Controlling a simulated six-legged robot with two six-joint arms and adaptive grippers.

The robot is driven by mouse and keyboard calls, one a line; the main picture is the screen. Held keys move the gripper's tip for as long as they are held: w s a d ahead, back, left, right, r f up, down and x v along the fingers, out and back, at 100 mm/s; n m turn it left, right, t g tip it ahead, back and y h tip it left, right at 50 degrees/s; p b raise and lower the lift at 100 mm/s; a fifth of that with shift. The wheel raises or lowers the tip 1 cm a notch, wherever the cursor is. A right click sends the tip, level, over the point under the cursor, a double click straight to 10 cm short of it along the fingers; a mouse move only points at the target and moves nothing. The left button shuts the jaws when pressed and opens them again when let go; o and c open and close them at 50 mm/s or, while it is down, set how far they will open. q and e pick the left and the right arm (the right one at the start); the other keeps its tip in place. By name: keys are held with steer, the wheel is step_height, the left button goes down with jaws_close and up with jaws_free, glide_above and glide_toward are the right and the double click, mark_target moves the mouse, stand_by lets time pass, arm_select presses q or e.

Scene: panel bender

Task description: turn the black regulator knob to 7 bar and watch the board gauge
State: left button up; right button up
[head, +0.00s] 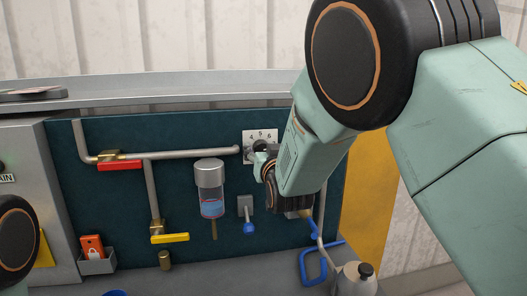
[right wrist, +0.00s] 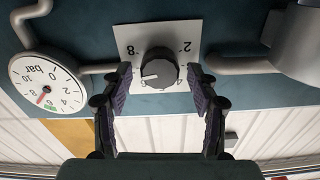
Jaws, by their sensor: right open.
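The black regulator knob (right wrist: 159,68) sits on a white numbered plate (right wrist: 125,40), upside down in the right wrist view. Its pale pointer mark points left and slightly down, on the side between the 6 and the 8. My right gripper (right wrist: 160,80) is open, with one finger on each side of the knob; I cannot tell whether they touch it. The white board gauge (right wrist: 47,85) is at the left there; its red needle appears near the 8. In the head view the plate (head: 260,134) shows above my right gripper (head: 262,160), while my arm hides the gauge.
The dark board (head: 110,205) carries grey pipes, a red-handled valve (head: 120,166), a yellow-handled valve (head: 170,238) and a filter bowl (head: 210,188) left of my gripper.

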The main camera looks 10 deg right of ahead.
steer(key=shift+s+r, duration=0.2)
steer(key=shift+r, duration=0.25)
step_height(320, 180, up, 9)
steer(key=shift+f, duration=0.1)
steer(key=shift+r, duration=0.25)
steer(key=shift+w, duration=0.15)
stand_by(0.3)
